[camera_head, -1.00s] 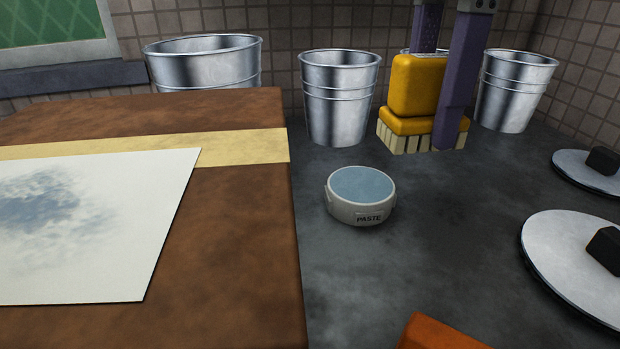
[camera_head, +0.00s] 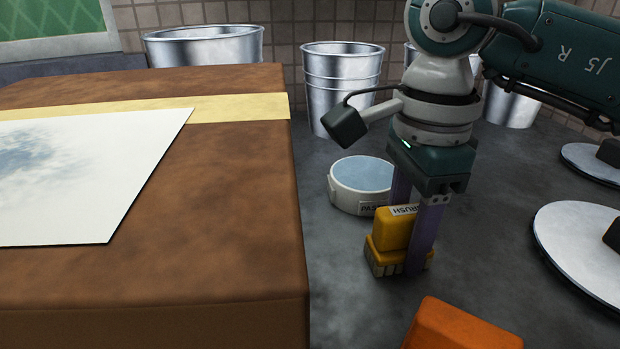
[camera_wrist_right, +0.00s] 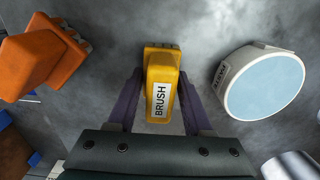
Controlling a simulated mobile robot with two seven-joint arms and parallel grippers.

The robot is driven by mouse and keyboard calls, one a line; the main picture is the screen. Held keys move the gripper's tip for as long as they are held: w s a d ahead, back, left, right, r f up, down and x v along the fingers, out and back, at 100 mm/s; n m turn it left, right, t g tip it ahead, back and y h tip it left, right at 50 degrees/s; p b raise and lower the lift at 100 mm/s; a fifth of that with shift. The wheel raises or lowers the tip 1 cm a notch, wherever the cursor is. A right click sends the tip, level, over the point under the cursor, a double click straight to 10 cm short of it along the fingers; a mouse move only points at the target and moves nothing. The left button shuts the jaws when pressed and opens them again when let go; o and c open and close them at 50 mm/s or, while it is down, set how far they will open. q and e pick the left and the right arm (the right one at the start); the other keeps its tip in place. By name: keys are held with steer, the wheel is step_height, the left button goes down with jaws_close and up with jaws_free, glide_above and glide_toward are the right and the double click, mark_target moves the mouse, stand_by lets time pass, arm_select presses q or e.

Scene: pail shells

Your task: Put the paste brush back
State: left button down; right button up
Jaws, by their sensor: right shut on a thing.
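The paste brush (camera_head: 396,229) has a yellow block handle labelled BRUSH and pale bristles pointing down. My right gripper (camera_head: 405,240) is shut on its handle, one purple finger on each side; the wrist view also shows the brush (camera_wrist_right: 161,85) between the fingers. The brush is upright, low over or on the dark counter; I cannot tell whether the bristles touch. The round paste tub (camera_head: 361,175), white with a blue-grey top, stands just behind it, partly covered by my gripper. In the wrist view the tub (camera_wrist_right: 262,84) is to the right. My left gripper is not in view.
An orange block-shaped tool (camera_head: 462,328) lies at the front, close to the brush. A brown raised board (camera_head: 230,215) with a white sheet (camera_head: 90,175) fills the left. Metal pails (camera_head: 338,85) stand at the back. Round lids (camera_head: 585,250) lie on the right.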

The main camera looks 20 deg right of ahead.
mark_target(412, 209)
steer(key=shift+f, duration=0.15)
steer(key=o, duration=1.2)
steer(key=shift+r, duration=0.6)
step_height(412, 209, up, 11)
steer(key=shift+f+p, duration=0.1)
steer(key=shift+p, duration=0.5)
steer(key=shift+r, duration=0.25)
